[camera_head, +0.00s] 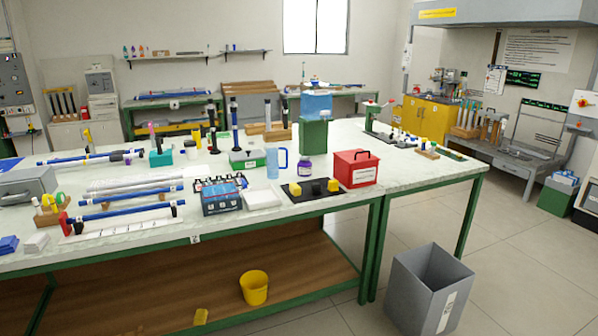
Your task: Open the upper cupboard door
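I see no clear upper cupboard door in the head view. A grey overhead unit (525,10) with a yellow label hangs at the upper right; I cannot tell whether it has a door. A yellow low cupboard (432,121) stands at the back right beside the bench, and its doors look shut. Neither of my grippers is in view.
A long white-topped workbench (345,204) with green legs fills the left and middle, crowded with rods, tools and a red box (356,168). A grey bin (428,288) stands on the floor at its front right. The tiled floor at the right is mostly clear.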

